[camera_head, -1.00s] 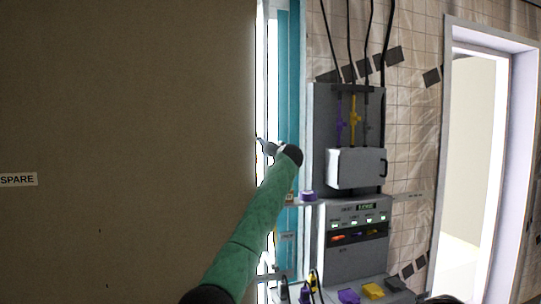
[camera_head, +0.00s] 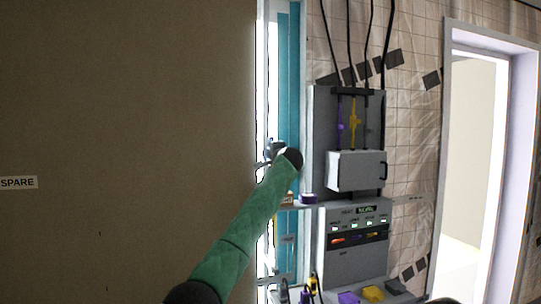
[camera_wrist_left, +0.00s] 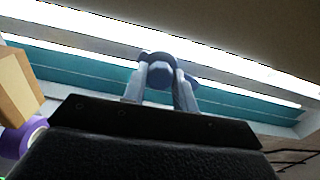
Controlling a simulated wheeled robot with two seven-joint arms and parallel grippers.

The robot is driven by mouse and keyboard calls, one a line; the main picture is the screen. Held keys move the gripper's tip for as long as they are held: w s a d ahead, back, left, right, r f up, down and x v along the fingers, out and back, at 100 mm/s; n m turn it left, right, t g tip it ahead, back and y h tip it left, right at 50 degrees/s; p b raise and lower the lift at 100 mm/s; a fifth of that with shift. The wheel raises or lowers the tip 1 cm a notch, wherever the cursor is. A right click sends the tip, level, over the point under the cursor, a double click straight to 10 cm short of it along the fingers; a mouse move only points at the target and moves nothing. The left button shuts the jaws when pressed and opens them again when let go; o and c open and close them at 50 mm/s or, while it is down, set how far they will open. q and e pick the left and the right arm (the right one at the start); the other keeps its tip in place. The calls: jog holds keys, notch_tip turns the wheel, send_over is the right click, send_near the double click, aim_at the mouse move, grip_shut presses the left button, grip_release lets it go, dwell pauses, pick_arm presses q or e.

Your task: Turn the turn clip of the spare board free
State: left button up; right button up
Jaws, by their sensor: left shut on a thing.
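The spare board (camera_head: 130,150) is a large brown panel filling the left of the head view, with a white SPARE label (camera_head: 18,182). My left gripper (camera_head: 274,150) is at the board's right edge, its arm coming up from below. In the left wrist view the left gripper (camera_wrist_left: 160,88) has its two fingers shut on a dark blue-grey knob-like piece, the turn clip (camera_wrist_left: 160,70). Whether the clip still overlaps the board is hard to tell. The board's underside or edge (camera_wrist_left: 260,25) shows dark at the top right there. My right gripper is not in view.
A teal upright panel (camera_head: 289,90) stands behind the gripper. Right of it is a grey wall unit (camera_head: 355,245) with a box, cables and lit displays. A purple roll (camera_head: 307,198) sits on a small shelf. A doorway (camera_head: 470,150) opens at the right.

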pick_arm(q)
jog(key=m, duration=0.3)
jog(key=shift+f, duration=0.15)
jog(key=o, duration=0.7)
jog(key=shift+d, duration=0.1)
jog(key=shift+o, duration=1.3)
jog(key=shift+s, duration=0.15)
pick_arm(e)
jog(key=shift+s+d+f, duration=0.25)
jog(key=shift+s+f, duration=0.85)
